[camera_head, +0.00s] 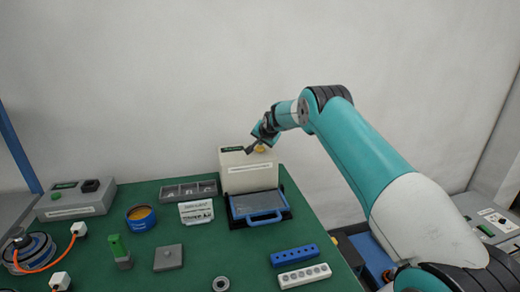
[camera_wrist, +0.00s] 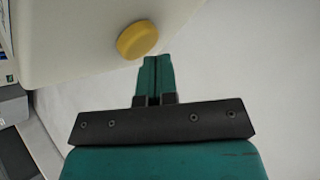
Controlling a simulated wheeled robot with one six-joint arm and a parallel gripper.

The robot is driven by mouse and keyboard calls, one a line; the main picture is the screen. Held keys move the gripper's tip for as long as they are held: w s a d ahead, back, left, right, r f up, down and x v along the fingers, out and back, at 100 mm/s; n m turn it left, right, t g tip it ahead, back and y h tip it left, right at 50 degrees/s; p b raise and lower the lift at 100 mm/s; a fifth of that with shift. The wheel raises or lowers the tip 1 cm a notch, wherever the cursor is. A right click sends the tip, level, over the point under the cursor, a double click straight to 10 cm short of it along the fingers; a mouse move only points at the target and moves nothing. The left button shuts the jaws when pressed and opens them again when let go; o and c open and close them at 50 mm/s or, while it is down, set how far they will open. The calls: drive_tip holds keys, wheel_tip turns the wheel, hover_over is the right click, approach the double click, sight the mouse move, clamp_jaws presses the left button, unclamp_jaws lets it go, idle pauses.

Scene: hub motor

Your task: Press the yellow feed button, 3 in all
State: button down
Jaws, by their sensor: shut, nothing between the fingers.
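The yellow feed button (camera_wrist: 138,39) is a round knob on a pale face of the cream box (camera_head: 249,172). In the wrist view my gripper (camera_wrist: 153,60) is shut and empty. Its fingertips are just below and to the right of the button in the picture. I cannot tell whether they touch it; a small gap seems to show.
A blue-handled tray (camera_head: 258,218) sits in front of the box. Blue (camera_head: 294,255) and white (camera_head: 304,275) hole blocks lie nearer. Green table surface (camera_head: 215,250) is free between.

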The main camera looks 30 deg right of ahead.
sight(261, 148)
drive_tip(key=shift+f+b, duration=0.5)
drive_tip(key=shift+f, duration=0.05)
idle(0.4)
drive_tip(key=shift+r, duration=0.15)
drive_tip(key=shift+r+p, duration=0.35)
drive_tip(key=shift+r, duration=0.45)
drive_tip(key=shift+r+p, duration=1)
drive_tip(key=shift+r, duration=1.5)
drive_tip(key=shift+a, duration=0.1)
